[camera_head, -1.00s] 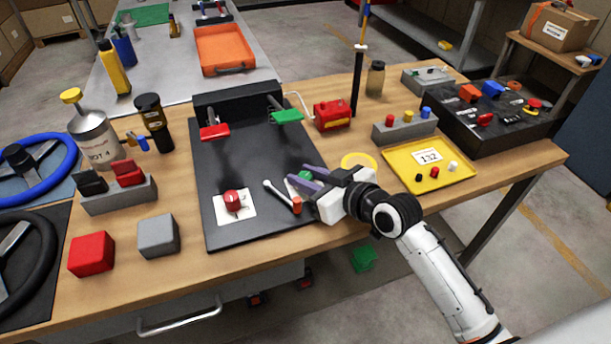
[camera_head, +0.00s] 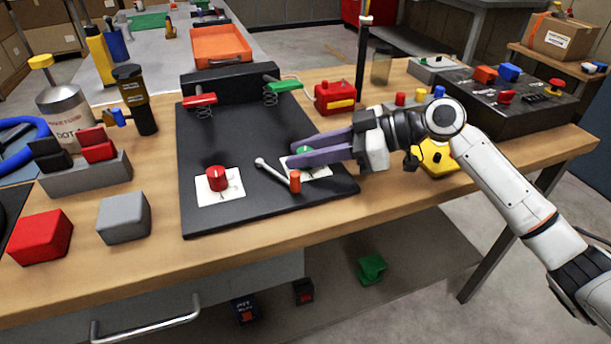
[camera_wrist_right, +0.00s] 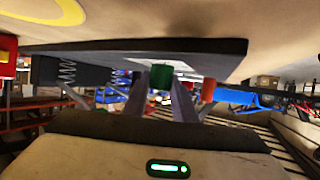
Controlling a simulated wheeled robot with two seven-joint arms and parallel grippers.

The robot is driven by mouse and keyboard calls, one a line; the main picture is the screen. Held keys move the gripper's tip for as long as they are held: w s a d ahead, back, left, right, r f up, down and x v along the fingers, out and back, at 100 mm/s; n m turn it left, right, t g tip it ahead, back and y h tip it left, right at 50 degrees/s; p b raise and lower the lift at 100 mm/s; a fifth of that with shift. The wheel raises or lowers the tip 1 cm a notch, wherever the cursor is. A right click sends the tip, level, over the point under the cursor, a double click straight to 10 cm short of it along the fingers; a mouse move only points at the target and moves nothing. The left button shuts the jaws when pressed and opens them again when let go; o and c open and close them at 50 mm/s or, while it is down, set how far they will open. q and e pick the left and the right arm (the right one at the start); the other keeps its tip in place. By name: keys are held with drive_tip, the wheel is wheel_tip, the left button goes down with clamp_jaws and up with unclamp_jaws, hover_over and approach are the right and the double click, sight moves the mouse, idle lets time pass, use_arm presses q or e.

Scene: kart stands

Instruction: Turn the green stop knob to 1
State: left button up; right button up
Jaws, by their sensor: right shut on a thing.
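The green stop knob (camera_head: 303,150) sits on a white dial card (camera_head: 318,170) at the right of the black panel (camera_head: 240,150). My right gripper (camera_head: 291,154) reaches in from the right, one purple finger on each side of the knob, and is shut on it. In the right wrist view the green knob (camera_wrist_right: 161,77) shows between the two fingertips. The fingers and knob hide part of the card, so I cannot read where the knob points. My left gripper is not in view.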

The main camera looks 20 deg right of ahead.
drive_tip(key=shift+w+n+g+y+b, duration=0.1)
drive_tip(key=shift+n+g+y+b, duration=0.3)
drive_tip(key=shift+n+g+b, duration=0.6)
drive_tip(key=shift+n+g, duration=0.9)
drive_tip(key=shift+g, duration=0.3)
drive_tip(key=shift+y+b, duration=0.3)
drive_tip(key=o, duration=1)
drive_tip(key=shift+o, duration=0.2)
drive_tip(key=v, duration=1)
drive_tip(key=shift+d+r, duration=0.15)
